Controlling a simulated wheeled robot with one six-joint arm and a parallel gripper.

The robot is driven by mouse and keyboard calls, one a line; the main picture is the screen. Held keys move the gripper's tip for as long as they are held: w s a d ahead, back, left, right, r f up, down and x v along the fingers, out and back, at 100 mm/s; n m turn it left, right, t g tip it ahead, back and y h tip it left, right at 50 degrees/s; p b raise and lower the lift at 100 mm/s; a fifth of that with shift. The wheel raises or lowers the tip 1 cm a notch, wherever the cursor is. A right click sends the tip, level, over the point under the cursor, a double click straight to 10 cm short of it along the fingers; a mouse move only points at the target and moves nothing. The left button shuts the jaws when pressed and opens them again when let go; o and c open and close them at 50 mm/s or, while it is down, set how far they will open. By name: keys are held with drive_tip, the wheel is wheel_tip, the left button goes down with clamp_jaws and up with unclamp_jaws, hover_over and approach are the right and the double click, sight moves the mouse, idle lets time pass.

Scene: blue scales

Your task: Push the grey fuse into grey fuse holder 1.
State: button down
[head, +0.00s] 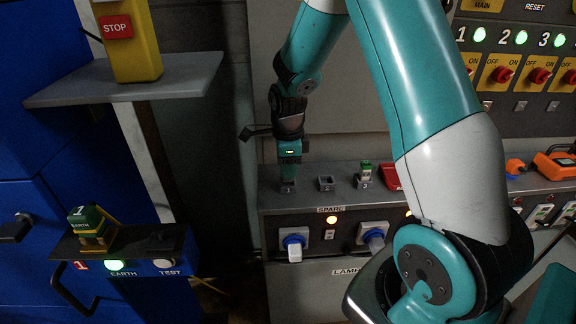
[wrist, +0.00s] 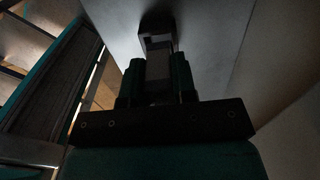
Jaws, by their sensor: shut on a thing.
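My gripper (head: 289,162) points down over grey fuse holder 1 (head: 288,187) at the left end of the grey panel. In the wrist view, my gripper (wrist: 158,66) has its two dark fingers closed on either side of the grey fuse (wrist: 158,72). The dark square holder 1 (wrist: 156,24) is right beyond the fingertips, in line with the fuse. The fuse is mostly hidden by the fingers in the head view. The fuse's lower end is at or in the holder mouth; I cannot tell how deep.
An empty holder (head: 326,183) stands just right of holder 1. Holder 2 (head: 362,182) bears a green and white fuse (head: 366,169). A red block (head: 391,178) is farther right. A yellow stop box (head: 131,45) stands on a shelf at the left.

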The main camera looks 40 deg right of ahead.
drive_tip(key=shift+f+b, duration=0.65)
drive_tip(key=shift+f, duration=0.5)
drive_tip(key=c, duration=0.8)
unclamp_jaws()
drive_tip(key=shift+c, duration=0.2)
drive_tip(key=shift+r, duration=0.1)
wheel_tip(320, 180, up, 17)
drive_tip(key=p, duration=0.1)
drive_tip(key=shift+r, duration=0.15)
